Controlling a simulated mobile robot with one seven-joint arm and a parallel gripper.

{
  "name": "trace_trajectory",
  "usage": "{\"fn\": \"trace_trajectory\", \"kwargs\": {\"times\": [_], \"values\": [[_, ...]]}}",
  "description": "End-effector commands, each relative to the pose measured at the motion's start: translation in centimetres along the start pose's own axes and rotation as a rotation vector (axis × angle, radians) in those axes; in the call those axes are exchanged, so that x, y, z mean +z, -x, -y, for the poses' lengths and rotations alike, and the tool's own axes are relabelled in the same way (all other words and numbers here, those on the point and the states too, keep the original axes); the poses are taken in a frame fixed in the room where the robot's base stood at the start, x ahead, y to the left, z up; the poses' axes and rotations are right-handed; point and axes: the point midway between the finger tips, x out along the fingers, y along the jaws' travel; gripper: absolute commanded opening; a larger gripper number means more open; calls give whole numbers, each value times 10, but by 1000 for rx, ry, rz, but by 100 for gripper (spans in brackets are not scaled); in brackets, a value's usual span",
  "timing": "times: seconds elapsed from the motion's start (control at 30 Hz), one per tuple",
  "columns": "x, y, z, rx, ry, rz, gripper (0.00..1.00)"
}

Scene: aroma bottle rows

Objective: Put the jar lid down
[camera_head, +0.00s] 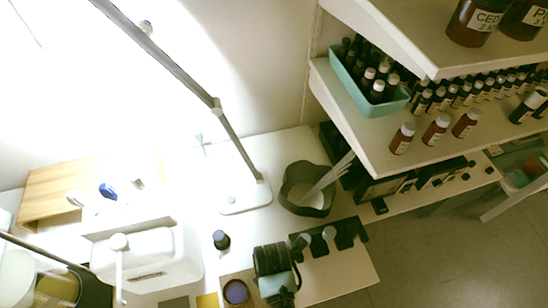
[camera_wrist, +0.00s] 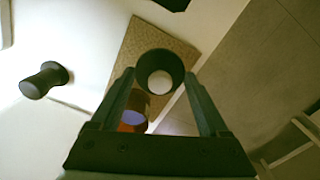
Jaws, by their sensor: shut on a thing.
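My gripper (camera_wrist: 160,78) is shut on the jar lid (camera_wrist: 178,60), a dark round cap with a pale inside facing the camera in the wrist view. The lid is held between the two fingertips. Behind it, lower and a little left, is an open amber jar (camera_wrist: 132,120) with a purplish top, partly hidden by a finger. In the head view a dark jar with a purple inside (camera_head: 236,292) stands at the front of the counter, left of my wrist.
A small dark bottle (camera_head: 221,240) stands left of my wrist; it also shows in the wrist view (camera_wrist: 42,80). A woven mat (camera_wrist: 138,42) lies below the lid.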

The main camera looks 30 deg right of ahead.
Motion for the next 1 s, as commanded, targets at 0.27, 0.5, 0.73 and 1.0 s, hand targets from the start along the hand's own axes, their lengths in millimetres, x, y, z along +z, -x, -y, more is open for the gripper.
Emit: {"fn": "trace_trajectory", "kwargs": {"times": [0.27, 0.5, 0.73, 1.0], "values": [[0, -37, 0, -1, 0, 0, 26], [0, -42, 0, 1, 0, 0, 26], [0, -45, 0, 1, 0, 0, 82], [0, -44, 0, 0, 0, 0, 100]]}}
